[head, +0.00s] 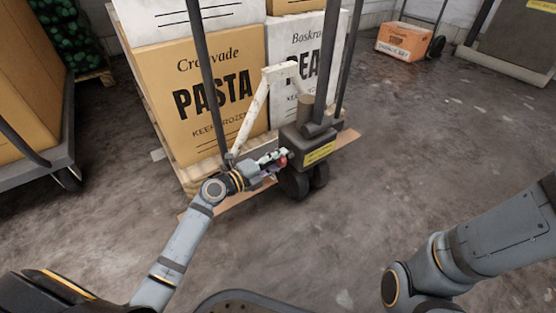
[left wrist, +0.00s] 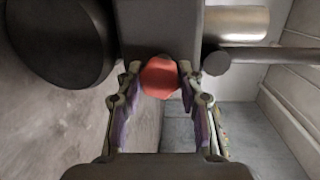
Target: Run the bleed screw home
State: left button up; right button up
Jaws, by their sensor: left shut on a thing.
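The bleed screw (left wrist: 159,78) is a red knob with flat facets on the dark pump body of a pallet jack. It also shows as a small red spot in the head view (head: 282,161). My left gripper (head: 276,158) reaches it from the left; in the left wrist view its two fingers (left wrist: 158,84) are shut on the knob's sides. The pump body (head: 313,143) carries a yellow label and stands over dark wheels. How far the screw is in cannot be told. My right arm (head: 470,255) is at the lower right; its gripper is out of view.
A pallet jack with upright dark bars (head: 324,65) and a pale lever frame (head: 250,115) stands before boxes marked PASTA (head: 205,95) on a wooden pallet. A loaded cart (head: 45,165) is at the left. An orange crate (head: 404,41) sits far back. Floor at right is clear.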

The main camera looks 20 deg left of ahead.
pick_arm(q)
jog(key=shift+a+f+m, duration=0.1)
jog(key=shift+f+m, duration=0.2)
jog(key=shift+m, duration=0.7)
jog(key=shift+t, duration=0.3)
jog(key=o, duration=1.2)
jog(key=shift+s+a, duration=0.1)
jog(key=shift+c, duration=0.2)
jog(key=shift+r, duration=0.1)
jog(key=v, duration=0.7)
jog(key=shift+s, duration=0.2)
jog(key=shift+r, duration=0.1)
